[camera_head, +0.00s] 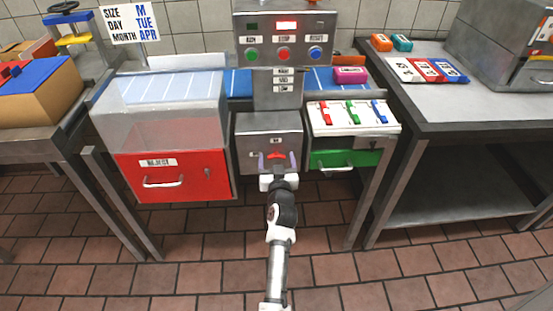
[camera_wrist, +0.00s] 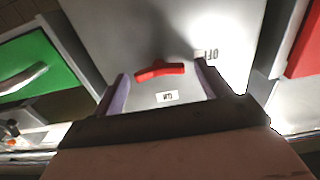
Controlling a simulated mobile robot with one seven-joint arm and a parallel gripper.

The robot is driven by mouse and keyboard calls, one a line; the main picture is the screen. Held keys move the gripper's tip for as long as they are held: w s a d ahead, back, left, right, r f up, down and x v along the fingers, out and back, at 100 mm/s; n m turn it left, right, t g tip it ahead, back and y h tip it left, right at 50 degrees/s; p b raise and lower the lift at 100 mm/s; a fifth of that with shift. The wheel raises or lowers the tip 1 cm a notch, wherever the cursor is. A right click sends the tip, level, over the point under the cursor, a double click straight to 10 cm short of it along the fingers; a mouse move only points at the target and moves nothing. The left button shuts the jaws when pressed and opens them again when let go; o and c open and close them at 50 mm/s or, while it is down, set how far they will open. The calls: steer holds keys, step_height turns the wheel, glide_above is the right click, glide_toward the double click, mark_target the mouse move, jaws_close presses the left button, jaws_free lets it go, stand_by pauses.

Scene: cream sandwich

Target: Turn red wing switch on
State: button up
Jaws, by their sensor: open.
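The red wing switch (camera_head: 277,155) is on the front of the grey metal cabinet (camera_head: 255,128) in the middle of the head view. In the wrist view the red wing switch (camera_wrist: 160,71) lies nearly crosswise, slightly tilted. An upside-down "ON" label (camera_wrist: 167,97) is on the gripper side of it, and an "OFF" label (camera_wrist: 211,54) is to its right. My gripper (camera_wrist: 160,83) is open, its purple fingers on either side of the switch with gaps visible at both ends. In the head view my gripper (camera_head: 275,164) is right in front of the cabinet.
A red reject drawer (camera_head: 180,181) is left of the cabinet and a green drawer (camera_head: 341,159) is to the right. Above stands a control panel (camera_head: 285,35) with green, red and blue buttons. The tiled floor (camera_head: 210,250) in front is clear.

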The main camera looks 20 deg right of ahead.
steer(key=shift+c, duration=0.3)
steer(key=c, duration=0.9)
steer(key=shift+m, duration=0.3)
steer(key=m, duration=0.3)
steer(key=shift+m, duration=0.3)
steer(key=m+p, duration=0.1)
steer(key=m, duration=0.3)
steer(key=shift+m, duration=0.3)
steer(key=m+p, duration=0.1)
steer(key=m, duration=0.3)
steer(key=shift+d+m, duration=0.15)
steer(key=shift+m, duration=0.15)
steer(key=shift+f+m+p, duration=0.1)
steer(key=shift+m+p, duration=0.75)
steer(key=shift+m, duration=1.35)
